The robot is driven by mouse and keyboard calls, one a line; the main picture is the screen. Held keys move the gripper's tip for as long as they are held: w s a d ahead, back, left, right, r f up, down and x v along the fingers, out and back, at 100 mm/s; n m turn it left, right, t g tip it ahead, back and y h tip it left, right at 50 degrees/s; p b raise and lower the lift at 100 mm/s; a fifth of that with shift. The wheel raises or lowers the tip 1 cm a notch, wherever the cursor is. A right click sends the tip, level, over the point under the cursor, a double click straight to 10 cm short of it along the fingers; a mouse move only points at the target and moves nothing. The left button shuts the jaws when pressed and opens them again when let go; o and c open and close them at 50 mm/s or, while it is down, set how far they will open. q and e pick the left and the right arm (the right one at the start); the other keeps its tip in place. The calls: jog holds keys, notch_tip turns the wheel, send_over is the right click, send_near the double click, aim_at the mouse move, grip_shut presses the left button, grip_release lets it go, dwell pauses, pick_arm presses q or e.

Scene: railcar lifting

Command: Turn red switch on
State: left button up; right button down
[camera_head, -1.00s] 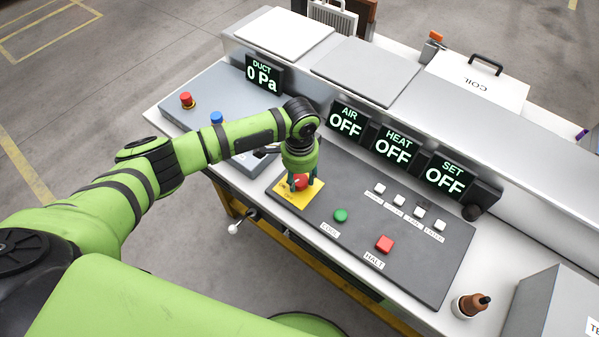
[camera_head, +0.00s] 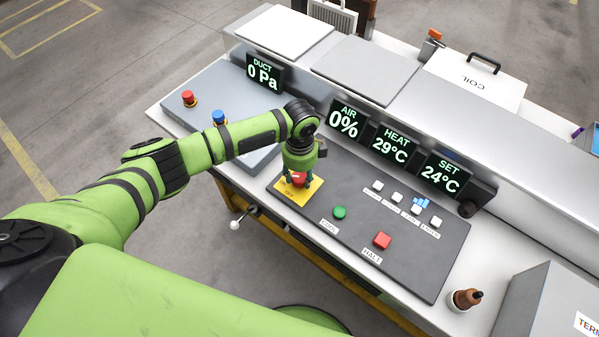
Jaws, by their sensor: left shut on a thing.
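The red switch (camera_head: 299,179) is a red knob on a yellow plate (camera_head: 294,195) at the left end of the dark control panel (camera_head: 372,230). My left gripper (camera_head: 299,182) points down over the plate and is shut on the red switch, with its fingers on either side of it. The fingers and wrist partly hide the knob. The displays above the panel are lit and read AIR 0% (camera_head: 345,120), HEAT 29°C (camera_head: 391,144) and SET 24°C (camera_head: 441,177). My right gripper is not in view.
A green button (camera_head: 339,212), a red HALT button (camera_head: 382,241) and several white buttons (camera_head: 397,198) are on the panel. A grey panel at left carries a red button (camera_head: 188,98) and a blue one (camera_head: 219,118).

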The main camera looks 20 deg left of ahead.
aim_at(301, 178)
pick_arm(q)
jog(key=shift+d, duration=0.1)
dwell(0.4)
jog(key=o, duration=1.2)
jog(key=shift+c, duration=0.2)
jog(key=shift+w+r, duration=0.1)
jog(key=shift+r, duration=0.4)
notch_tip(301, 178, up, 11)
jog(key=shift+d+f, duration=0.1)
